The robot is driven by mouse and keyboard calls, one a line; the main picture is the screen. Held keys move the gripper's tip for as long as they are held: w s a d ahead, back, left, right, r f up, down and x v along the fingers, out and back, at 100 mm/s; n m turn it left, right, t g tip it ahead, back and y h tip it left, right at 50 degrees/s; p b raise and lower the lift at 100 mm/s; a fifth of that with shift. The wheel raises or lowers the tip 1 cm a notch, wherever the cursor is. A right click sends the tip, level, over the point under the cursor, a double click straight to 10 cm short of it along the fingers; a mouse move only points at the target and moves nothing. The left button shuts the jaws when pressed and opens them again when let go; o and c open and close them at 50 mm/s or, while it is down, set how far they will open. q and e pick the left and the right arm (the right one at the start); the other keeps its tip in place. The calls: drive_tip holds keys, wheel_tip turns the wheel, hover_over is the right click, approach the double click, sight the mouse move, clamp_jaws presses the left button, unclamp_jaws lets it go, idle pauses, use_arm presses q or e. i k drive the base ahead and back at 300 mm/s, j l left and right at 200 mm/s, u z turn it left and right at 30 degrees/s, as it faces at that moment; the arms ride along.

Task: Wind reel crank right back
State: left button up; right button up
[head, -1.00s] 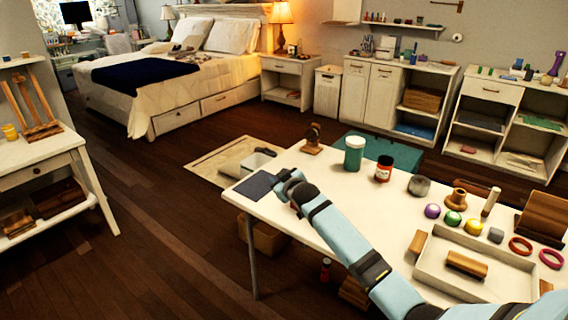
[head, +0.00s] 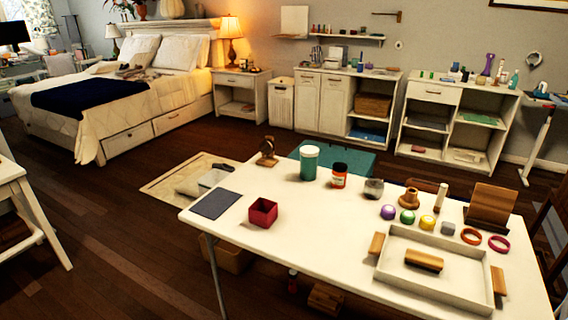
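A small brown wooden device (head: 267,152) with a rounded upper part on a flat base stands at the far left edge of the white table (head: 330,248). It looks like the reel, but it is too small to make out a crank or which way one points. Nothing touches it. Neither of my grippers is in the head view.
A dark mat (head: 215,204) and an open red box (head: 263,212) lie at the table's left. A teal-and-white jar (head: 309,162) and a red jar (head: 339,175) stand at the back. A white tray (head: 375,270) holds a wooden block (head: 424,260). The table's front middle is clear.

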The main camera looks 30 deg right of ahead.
sight(267, 147)
drive_tip(key=i+j+z, duration=0.2)
drive_tip(key=i+z, duration=0.25)
drive_tip(key=i+j+z, duration=0.25)
drive_tip(key=z, duration=0.25)
drive_tip(key=i+j, duration=0.2)
drive_tip(key=j, duration=0.15)
drive_tip(key=i+j+z, duration=0.15)
drive_tip(key=i+j, duration=0.3)
drive_tip(key=j, duration=0.3)
drive_tip(key=z, duration=0.05)
